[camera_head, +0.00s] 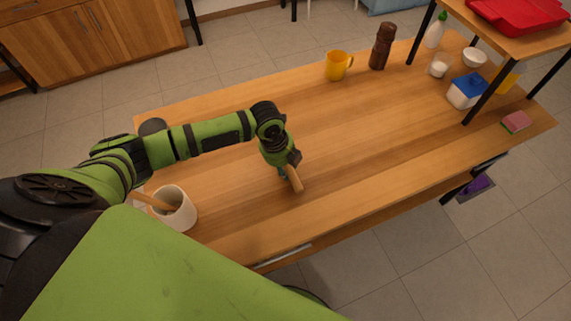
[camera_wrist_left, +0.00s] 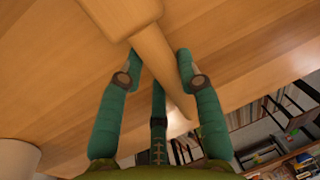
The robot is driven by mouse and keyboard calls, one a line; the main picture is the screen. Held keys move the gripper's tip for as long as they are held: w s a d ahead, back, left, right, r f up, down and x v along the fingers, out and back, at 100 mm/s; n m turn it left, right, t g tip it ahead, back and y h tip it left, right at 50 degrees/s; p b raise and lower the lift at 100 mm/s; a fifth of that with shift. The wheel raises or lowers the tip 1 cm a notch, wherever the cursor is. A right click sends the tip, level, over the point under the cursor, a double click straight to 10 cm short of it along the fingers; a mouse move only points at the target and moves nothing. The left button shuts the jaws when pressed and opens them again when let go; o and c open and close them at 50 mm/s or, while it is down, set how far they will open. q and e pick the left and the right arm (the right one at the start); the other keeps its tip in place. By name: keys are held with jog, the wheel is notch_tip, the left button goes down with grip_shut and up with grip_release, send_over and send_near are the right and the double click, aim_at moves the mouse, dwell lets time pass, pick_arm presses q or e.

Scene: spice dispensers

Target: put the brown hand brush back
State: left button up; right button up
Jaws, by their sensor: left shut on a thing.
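The brown hand brush (camera_head: 295,179) is a light wooden piece with a broad end and a tapering handle. My left gripper (camera_head: 288,166) is shut on it above the near middle of the table. Any bristles are hidden. I cannot tell whether the brush touches the tabletop. My right gripper is in neither view.
A white crock (camera_head: 180,212) with a wooden stick stands at the table's left end. A yellow mug (camera_head: 337,66) and brown mill (camera_head: 381,48) stand at the far edge. A blue-lidded box (camera_head: 465,92) and pink sponge (camera_head: 516,121) are right. The table's middle (camera_head: 370,125) is clear.

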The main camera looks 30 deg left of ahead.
pick_arm(q)
jog(key=o, duration=1)
jog(key=shift+f, duration=0.1)
jog(key=shift+r, duration=0.4)
jog(key=r, duration=0.3)
jog(key=s+a+r, duration=0.1)
jog(key=r, duration=0.3)
jog(key=r+b, duration=0.1)
jog(key=r, duration=0.3)
jog(key=shift+s+a+r, duration=0.15)
jog(key=shift+s+a, duration=0.15)
jog(key=shift+a, duration=0.05)
